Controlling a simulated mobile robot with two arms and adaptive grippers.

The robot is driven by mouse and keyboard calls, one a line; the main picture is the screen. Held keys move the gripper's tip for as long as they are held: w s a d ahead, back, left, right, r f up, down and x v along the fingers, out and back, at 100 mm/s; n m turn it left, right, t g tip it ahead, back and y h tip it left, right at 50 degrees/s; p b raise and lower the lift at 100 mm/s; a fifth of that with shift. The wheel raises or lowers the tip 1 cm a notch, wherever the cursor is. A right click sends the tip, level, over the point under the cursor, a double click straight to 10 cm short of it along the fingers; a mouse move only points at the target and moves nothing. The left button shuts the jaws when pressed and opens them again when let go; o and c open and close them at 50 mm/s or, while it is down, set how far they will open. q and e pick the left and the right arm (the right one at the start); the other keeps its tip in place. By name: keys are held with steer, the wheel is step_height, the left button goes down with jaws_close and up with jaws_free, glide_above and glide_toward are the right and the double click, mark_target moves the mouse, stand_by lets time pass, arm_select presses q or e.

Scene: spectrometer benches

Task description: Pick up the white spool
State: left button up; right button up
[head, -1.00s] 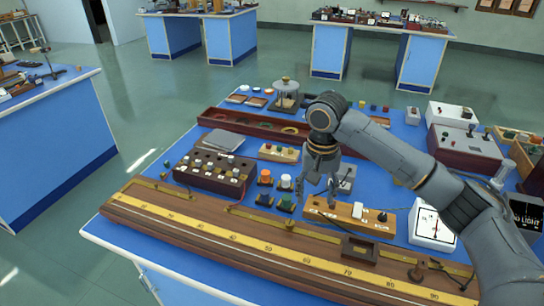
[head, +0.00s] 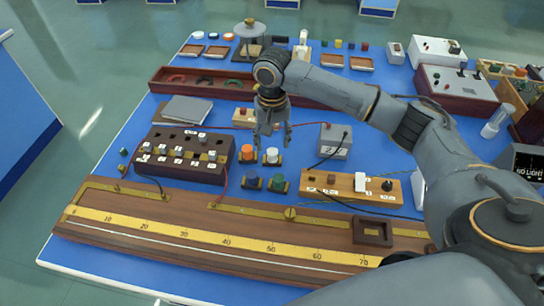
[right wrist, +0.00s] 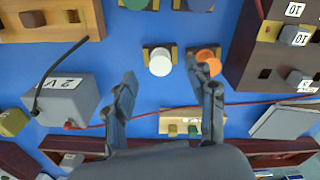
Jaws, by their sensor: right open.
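The white spool (head: 272,156) stands on a small dark and brass base on the blue bench, right beside the orange spool (head: 247,153). A blue spool (head: 252,182) and a green spool (head: 279,182) stand in front of them. My right gripper (head: 273,143) points down above and just behind the white spool, open and empty. In the right wrist view the white spool (right wrist: 160,63) shows whole, ahead of and between the two fingertips (right wrist: 162,72). The orange spool (right wrist: 208,62) is partly covered by one finger there. My left gripper is not in view.
A dark block with several knobs (head: 180,158) stands left of the spools, and a grey 2 V box (head: 335,142) stands right. A long scale board (head: 230,240) runs along the front, with a wooden switch block (head: 350,185) behind it. Thin wires cross the bench.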

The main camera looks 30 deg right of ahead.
mark_target(273, 151)
steer(key=shift+f, duration=0.45)
steer(key=shift+w+d+f, duration=0.1)
steer(key=shift+w+f, duration=0.05)
steer(key=shift+f, duration=0.55)
steer(key=f, duration=0.3)
steer(key=shift+w+d+f+p, duration=0.1)
steer(key=shift+w+f+p, duration=0.1)
steer(key=shift+p, duration=0.1)
steer(key=shift+f, duration=0.2)
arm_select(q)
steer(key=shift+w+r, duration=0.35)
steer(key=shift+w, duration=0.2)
arm_select(e)
jaws_close()
